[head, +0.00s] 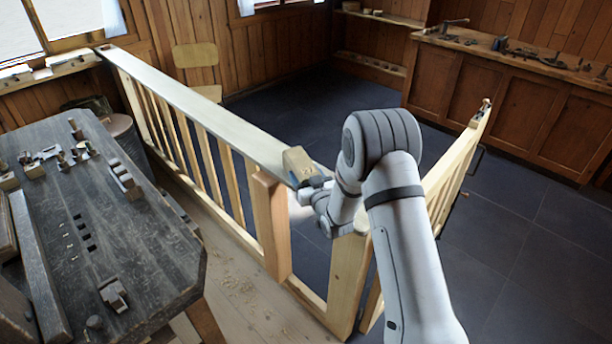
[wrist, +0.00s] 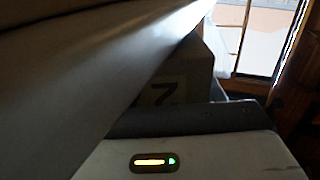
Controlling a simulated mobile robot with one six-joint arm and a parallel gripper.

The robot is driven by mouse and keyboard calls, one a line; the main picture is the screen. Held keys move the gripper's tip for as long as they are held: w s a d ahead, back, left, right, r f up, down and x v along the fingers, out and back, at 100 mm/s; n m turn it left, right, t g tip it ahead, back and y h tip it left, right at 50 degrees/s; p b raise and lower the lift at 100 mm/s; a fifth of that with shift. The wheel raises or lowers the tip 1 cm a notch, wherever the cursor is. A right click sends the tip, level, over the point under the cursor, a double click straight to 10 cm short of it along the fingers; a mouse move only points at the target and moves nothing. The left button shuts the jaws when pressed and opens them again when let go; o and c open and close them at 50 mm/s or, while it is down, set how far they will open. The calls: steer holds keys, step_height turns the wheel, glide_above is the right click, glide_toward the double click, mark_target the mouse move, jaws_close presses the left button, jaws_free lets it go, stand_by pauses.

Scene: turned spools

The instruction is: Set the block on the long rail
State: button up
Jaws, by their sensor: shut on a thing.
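The block (head: 297,163) is a small tan wooden piece. It is in my gripper (head: 312,182), which is shut on it, in the head view. In the wrist view the block (wrist: 170,92) shows a dark mark like a "7" or "Z" on its face, partly hidden by a pale shape at upper left. The long rail (head: 190,100) is the pale flat top of the slatted railing, running from the back left toward the middle. The block is at the near end of this rail. I cannot tell whether it touches the rail's top.
A dark workbench (head: 130,240) with tools and small wooden pieces stands at the left. A shorter railing (head: 462,150) runs off to the right behind my arm. A wooden cabinet (head: 510,95) with tools on top stands at the back right. Dark tiled floor lies between.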

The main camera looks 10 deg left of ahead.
steer(key=o, duration=1.2)
steer(key=shift+r+p, duration=0.2)
steer(key=shift+p, duration=0.2)
steer(key=b+v, duration=0.4)
steer(key=v, duration=0.8)
steer(key=d+r+h, duration=0.1)
steer(key=d, duration=0.1)
steer(key=d+r+m+g+h, duration=0.1)
steer(key=d+r+h, duration=0.1)
steer(key=d+r+g+h, duration=0.1)
steer(key=d+r, duration=0.1)
steer(key=shift+d, duration=0.25)
steer(key=s+d+r+m+g+h, duration=0.1)
steer(key=s+d+r+g, duration=0.1)
steer(key=s, duration=0.7)
steer(key=s+d+r+m+g+h, duration=0.2)
steer(key=s+d+g, duration=0.3)
steer(key=s, duration=0.5)
steer(key=s+d+r+m+g+h, duration=0.1)
steer(key=s+d+r+g, duration=0.2)
steer(key=s, duration=0.7)
steer(key=shift+s+d+r+m+g+h, duration=0.2)
steer(key=shift+d+r, duration=0.1)
steer(key=shift+d, duration=0.2)
steer(key=shift+s+d+r+m+g+h, duration=0.1)
steer(key=shift+d+r+m+g+h, duration=0.15)
steer(key=shift+d, duration=0.25)
